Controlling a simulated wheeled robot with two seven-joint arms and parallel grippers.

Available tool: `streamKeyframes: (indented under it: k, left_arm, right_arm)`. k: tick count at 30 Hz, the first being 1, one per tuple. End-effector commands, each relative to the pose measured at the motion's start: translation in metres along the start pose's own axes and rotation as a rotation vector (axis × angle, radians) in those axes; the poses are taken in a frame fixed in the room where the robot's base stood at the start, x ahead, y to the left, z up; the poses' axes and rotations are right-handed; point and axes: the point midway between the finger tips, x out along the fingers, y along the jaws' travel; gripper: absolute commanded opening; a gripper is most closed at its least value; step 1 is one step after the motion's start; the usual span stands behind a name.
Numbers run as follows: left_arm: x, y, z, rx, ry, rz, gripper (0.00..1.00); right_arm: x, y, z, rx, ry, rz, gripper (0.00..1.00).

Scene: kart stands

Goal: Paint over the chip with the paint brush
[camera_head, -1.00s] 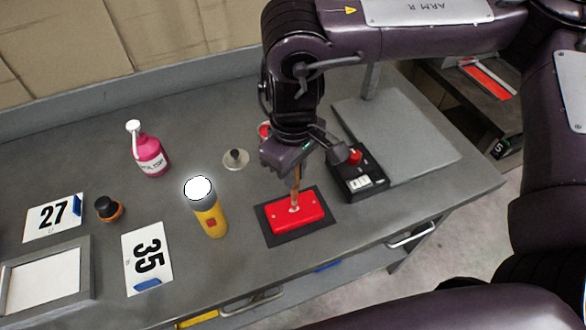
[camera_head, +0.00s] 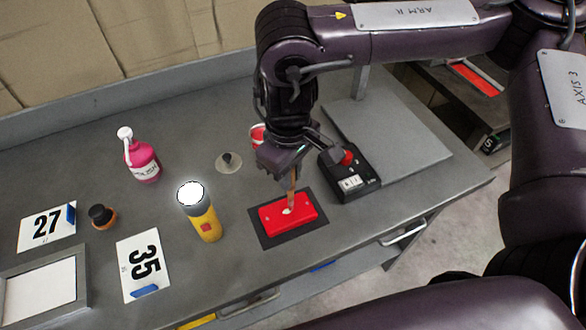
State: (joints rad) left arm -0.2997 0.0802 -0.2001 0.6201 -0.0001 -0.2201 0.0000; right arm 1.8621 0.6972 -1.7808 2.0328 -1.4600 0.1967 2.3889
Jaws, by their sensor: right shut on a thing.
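The red panel (camera_head: 305,213) lies flat on a dark mat (camera_head: 267,239) on the bench. A small pale chip (camera_head: 287,211) shows near the middle of the panel's top. My right gripper (camera_head: 289,168) is above the panel, pointing down, shut on the paint brush (camera_head: 292,191). The brush is nearly upright, and its tip is at or just beside the chip; I cannot tell if it touches. A red paint tin (camera_head: 257,133) stands behind the gripper, partly hidden by it. My left gripper is not in view.
A black control box (camera_head: 350,181) with a red knob stands close right of the panel. A yellow torch (camera_head: 205,223) with a lit top stands to the left.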

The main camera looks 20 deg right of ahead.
Motion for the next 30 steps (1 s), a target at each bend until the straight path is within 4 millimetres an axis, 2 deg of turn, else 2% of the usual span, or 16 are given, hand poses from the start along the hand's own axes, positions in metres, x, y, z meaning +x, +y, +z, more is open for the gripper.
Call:
streamKeyframes:
  k: [30]
  left_arm:
    - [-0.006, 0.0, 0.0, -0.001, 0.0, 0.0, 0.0]
  right_arm:
    - [0.001, -0.02, -0.01, 0.0, 0.0, -0.002, 0.0]
